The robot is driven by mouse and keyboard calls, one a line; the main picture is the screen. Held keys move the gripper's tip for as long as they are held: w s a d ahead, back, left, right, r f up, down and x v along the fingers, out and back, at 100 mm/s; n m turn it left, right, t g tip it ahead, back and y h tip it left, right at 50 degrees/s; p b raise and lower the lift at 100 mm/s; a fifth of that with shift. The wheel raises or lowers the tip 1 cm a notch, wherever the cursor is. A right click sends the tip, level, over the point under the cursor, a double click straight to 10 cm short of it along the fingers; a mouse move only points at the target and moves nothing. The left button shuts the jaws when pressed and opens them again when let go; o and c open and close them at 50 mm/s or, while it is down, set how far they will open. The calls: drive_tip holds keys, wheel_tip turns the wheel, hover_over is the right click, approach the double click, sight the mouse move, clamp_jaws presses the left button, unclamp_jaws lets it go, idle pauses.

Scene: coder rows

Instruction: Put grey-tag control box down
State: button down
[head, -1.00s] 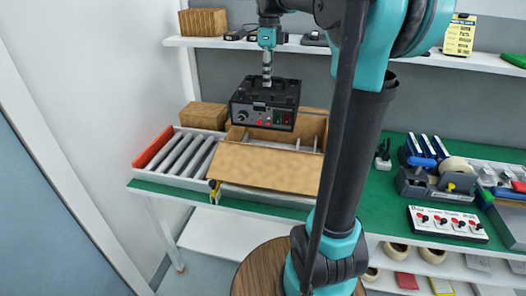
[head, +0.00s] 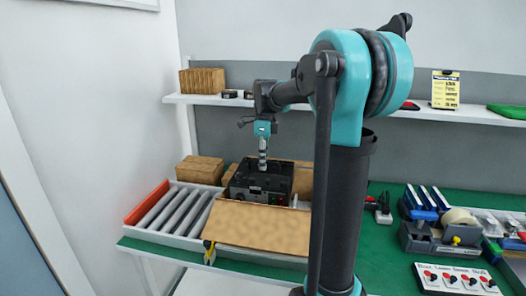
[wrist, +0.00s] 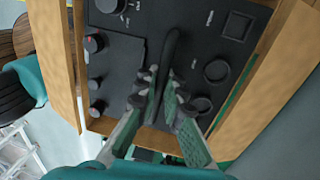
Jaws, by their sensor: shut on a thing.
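The black control box (head: 258,183) sits low inside the open cardboard carton (head: 258,227), whose front flap hides its lower part. My gripper (head: 262,166) is directly above the control box. In the wrist view, my gripper (wrist: 162,88) is shut on the black handle on top of the control box (wrist: 120,60), between the carton's brown walls. Knobs and round fittings show on the box's top. I cannot make out a grey tag, nor whether the box's underside touches the carton floor.
A roller conveyor (head: 175,213) with a red end stands left of the carton. A smaller closed carton (head: 199,169) is behind. A white shelf (head: 210,99) runs above. A tape dispenser (head: 455,232) and a red-button panel (head: 458,279) stand on the green bench at right.

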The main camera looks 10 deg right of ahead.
drive_tip(key=shift+f, duration=4.65)
drive_tip(key=c, duration=1.6)
unclamp_jaws()
drive_tip(key=shift+r, duration=0.1)
drive_tip(key=r, duration=0.4)
drive_tip(key=w+r, duration=0.1)
drive_tip(key=r, duration=0.6)
drive_tip(key=shift+w+d+r, duration=0.35)
